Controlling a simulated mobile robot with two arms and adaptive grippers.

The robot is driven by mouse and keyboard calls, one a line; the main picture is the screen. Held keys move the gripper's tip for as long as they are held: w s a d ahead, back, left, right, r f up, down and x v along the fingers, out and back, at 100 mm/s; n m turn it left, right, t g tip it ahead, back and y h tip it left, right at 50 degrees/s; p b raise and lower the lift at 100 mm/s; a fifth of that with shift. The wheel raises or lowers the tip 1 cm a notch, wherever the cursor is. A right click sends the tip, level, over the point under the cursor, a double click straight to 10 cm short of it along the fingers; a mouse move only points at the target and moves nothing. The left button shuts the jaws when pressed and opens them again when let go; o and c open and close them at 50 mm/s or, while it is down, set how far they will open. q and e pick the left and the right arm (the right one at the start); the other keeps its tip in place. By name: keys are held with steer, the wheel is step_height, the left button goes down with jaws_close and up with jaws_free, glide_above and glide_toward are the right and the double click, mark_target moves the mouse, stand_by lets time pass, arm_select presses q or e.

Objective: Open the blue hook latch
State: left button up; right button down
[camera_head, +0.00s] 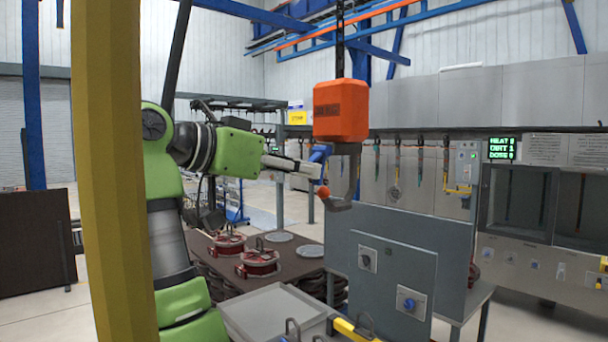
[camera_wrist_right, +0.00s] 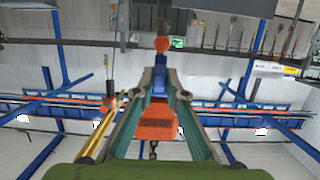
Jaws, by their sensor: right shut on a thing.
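The orange hoist block (camera_head: 340,110) hangs from a dark chain, with a grey hook (camera_head: 352,180) below it. The blue latch (camera_head: 319,154) lies at the left side of the hook's mouth, with a red ball (camera_head: 323,192) near the hook tip. My right gripper (camera_head: 316,169) reaches the latch from the left. In the right wrist view my right gripper (camera_wrist_right: 160,80) is shut on the blue latch (camera_wrist_right: 158,85), with the red ball (camera_wrist_right: 162,44) beyond and the orange block (camera_wrist_right: 157,122) showing between the fingers. The fingers partly hide the latch. My left gripper is out of view.
A yellow post (camera_head: 105,170) stands close at the left. Below the hook are a grey panel with knobs (camera_head: 385,262), a grey bin (camera_head: 268,312) and a dark table (camera_head: 215,258) with red-based parts. Grey cabinets stand behind. The air around the hook is clear.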

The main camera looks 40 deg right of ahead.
steer(key=shift+a+r, duration=0.1)
steer(key=shift+r, duration=0.2)
steer(key=r+y, duration=0.2)
steer(key=shift+a+r+y, duration=0.15)
steer(key=shift+a+y, duration=0.15)
steer(key=shift+a, duration=0.1)
steer(key=shift+r, duration=0.1)
stand_by(0.3)
